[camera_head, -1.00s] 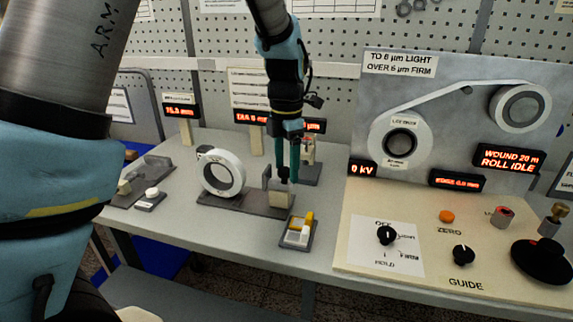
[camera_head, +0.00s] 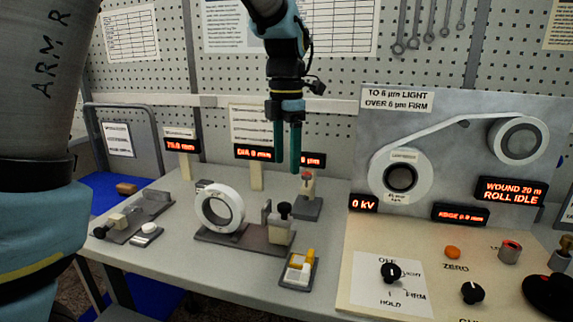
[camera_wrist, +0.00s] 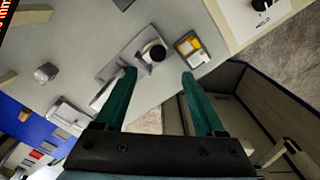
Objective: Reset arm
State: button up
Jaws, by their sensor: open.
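My gripper (camera_head: 287,147) hangs above the bench in the head view, its two green fingers pointing down, apart, with nothing between them. My gripper also shows in the wrist view (camera_wrist: 160,80), with clear space between the fingers. Below it is a grey fixture (camera_head: 230,236) with a white ring (camera_head: 219,207) at its left end and a beige block with a black knob (camera_head: 284,210) at its right end. The black knob also shows in the wrist view (camera_wrist: 155,52). The fingers are apart from all of these.
A small tray with yellow and white pieces (camera_head: 298,269) lies in front of the fixture. A small stand with a red top (camera_head: 307,191) is behind it. At right is the control panel (camera_head: 420,280) with dials. Another knobbed fixture (camera_head: 130,218) is at left. A pegboard wall stands behind.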

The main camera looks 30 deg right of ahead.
dwell(0.3)
jog(key=w+a+f+m, duration=0.3)
jog(key=a+m, duration=0.1)
jog(key=a, duration=0.4)
jog(key=w+a+f+m, duration=0.2)
jog(key=a+f+m, duration=0.15)
jog(key=a, duration=0.55)
jog(key=s+a+f+m, duration=0.2)
jog(key=a+f+m, duration=0.1)
jog(key=a+m, duration=0.3)
jog(key=s+a+f+m+t, duration=0.1)
jog(key=s+a+f+m, duration=0.2)
jog(key=a+m, duration=0.3)
jog(key=a, duration=0.5)
jog(key=shift+s+a+t, duration=0.15)
jog(key=shift+a+t, duration=0.15)
